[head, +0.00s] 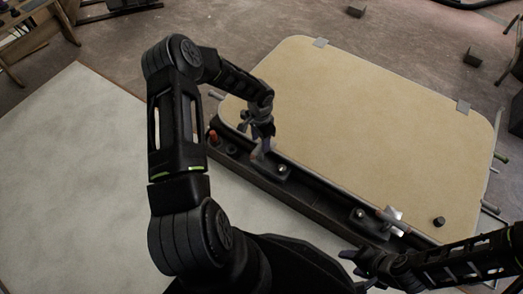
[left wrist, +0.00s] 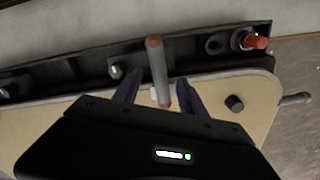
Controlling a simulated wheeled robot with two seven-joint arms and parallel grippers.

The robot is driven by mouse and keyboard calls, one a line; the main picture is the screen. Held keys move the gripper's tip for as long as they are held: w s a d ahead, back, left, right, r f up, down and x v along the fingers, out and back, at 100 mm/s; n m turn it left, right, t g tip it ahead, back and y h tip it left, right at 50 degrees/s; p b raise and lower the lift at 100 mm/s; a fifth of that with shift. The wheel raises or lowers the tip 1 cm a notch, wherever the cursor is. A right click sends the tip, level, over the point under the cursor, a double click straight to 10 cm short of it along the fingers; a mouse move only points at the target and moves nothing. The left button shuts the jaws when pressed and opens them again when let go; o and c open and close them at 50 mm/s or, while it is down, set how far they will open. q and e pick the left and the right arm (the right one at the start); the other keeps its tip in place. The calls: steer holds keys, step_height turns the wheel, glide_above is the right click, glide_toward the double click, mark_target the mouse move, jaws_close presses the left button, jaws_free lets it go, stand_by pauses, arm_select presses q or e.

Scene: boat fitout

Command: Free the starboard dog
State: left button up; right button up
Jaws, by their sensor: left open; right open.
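The beige hatch panel (head: 360,120) lies beyond a dark rail (head: 310,198). A dog with a grey, reddish-tipped lever (left wrist: 157,62) stands on the rail near its red-knob end. My left gripper (head: 262,145) is over this dog. In the left wrist view my left gripper (left wrist: 156,92) is open, with the lever between its fingers; contact cannot be told. A second dog (head: 385,222) is further right along the rail. My right gripper (head: 368,262) is open below that dog, apart from it. Nothing visible marks which dog is starboard.
A red knob (head: 213,137) stands at the rail's left end and also shows in the left wrist view (left wrist: 256,42). A small black knob (head: 439,221) sits on the panel's near right corner. A pale board (head: 80,170) fills the left, with open floor beyond.

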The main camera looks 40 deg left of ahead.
arm_select(q)
step_height(320, 180, down, 8)
steer(key=b, duration=0.2)
steer(key=shift+r+b, duration=0.1)
steer(key=shift+b, duration=0.3)
steer(key=shift+c, duration=0.3)
